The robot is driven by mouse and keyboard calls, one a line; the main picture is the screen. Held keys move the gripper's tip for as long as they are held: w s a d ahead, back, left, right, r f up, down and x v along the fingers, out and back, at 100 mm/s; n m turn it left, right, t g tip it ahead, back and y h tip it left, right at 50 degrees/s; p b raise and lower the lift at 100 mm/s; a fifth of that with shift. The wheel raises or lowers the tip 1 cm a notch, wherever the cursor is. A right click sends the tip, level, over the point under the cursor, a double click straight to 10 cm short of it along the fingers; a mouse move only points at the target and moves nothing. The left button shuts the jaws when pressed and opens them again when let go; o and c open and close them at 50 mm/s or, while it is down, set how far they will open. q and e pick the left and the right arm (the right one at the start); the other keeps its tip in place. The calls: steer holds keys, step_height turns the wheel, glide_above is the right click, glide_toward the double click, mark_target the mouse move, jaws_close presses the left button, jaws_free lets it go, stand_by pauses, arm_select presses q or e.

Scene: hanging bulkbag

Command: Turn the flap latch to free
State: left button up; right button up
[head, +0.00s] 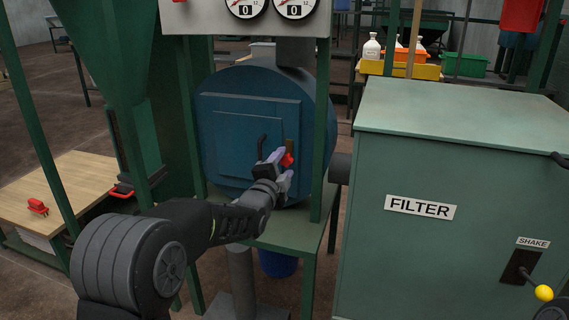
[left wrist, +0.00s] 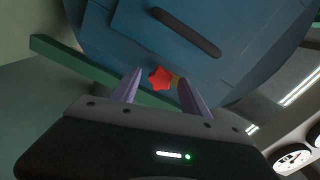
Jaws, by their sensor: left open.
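The flap latch shows as a red knob (head: 287,160) on a brass plate (head: 289,146), at the right side of the blue door (head: 240,133) on the round blue housing. My left gripper (head: 279,165) is at the knob, its fingers partly covering it. In the left wrist view the red star-shaped knob (left wrist: 160,78) lies between and just beyond the fingertips of the open left gripper (left wrist: 156,82). I cannot tell whether a finger touches it. A dark door handle (head: 262,145) is just left of the knob; it also shows in the left wrist view (left wrist: 186,33).
A green FILTER cabinet (head: 440,180) with a yellow-tipped SHAKE lever (head: 543,292) stands at the right. Green frame posts (head: 321,115) flank the blue housing. A wooden table (head: 75,190) with a red clamp-like object (head: 38,206) is at the left. Two gauges (head: 270,8) are above.

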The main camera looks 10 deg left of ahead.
arm_select(q)
steer(key=s+p, duration=0.1)
steer(key=s, duration=0.5)
steer(key=shift+s+a, duration=0.2)
steer(key=shift+s, duration=0.2)
